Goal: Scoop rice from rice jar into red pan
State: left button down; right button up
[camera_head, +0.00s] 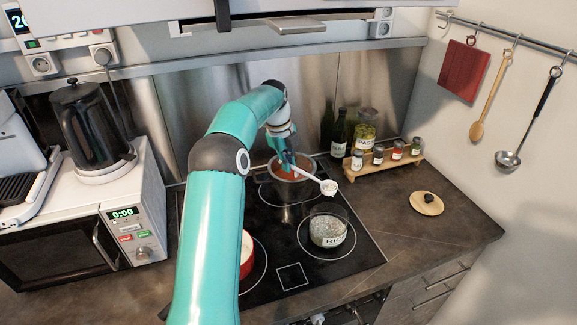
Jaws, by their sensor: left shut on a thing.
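My left gripper (289,160) is shut on the handle of a scoop, above the steel pot at the back of the hob. The scoop (328,187) has a pale handle slanting down to the right. Its small bowl looks whitish, and I cannot tell for sure whether it holds rice. The bowl is above and behind the rice jar. The rice jar (327,232) is open glass, labelled RICE, with grain inside, on the right front burner. The red pan (247,262) is on the left front burner, mostly hidden behind my arm. My right gripper is out of view.
A steel pot (287,190) with a reddish inside stands on a back burner. A round wooden lid (427,203) lies on the counter at right. A spice rack (383,163) and bottles (339,134) stand behind. A microwave (85,235) with a kettle (90,125) is at left.

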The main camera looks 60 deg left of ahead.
pick_arm(q)
jog(key=w+d+f+n, duration=0.2)
jog(key=w+d+n, duration=0.15)
jog(key=d, duration=0.55)
jog(key=w+d+f+n+y, duration=0.15)
jog(key=w+d, duration=0.25)
jog(key=d, duration=0.5)
jog(key=w+d+f+n, duration=0.3)
jog(key=d, duration=0.6)
jog(key=s+d+f+n, duration=0.1)
jog(key=d+n, duration=0.1)
jog(key=d, duration=0.6)
jog(key=s+d+f+n+g+b, duration=0.1)
jog(key=s+d+n, duration=0.1)
jog(key=d, duration=0.7)
jog(key=s+d+f+n, duration=0.1)
jog(key=d+f+n, duration=0.1)
jog(key=d, duration=0.7)
jog(key=shift+s+n+g+y+b, duration=0.2)
jog(key=shift+n+g+y+b, duration=0.15)
jog(key=shift+n, duration=0.25)
jog(key=shift+w+d, duration=0.1)
jog(key=shift+d, duration=0.45)
jog(key=shift+f, duration=0.1)
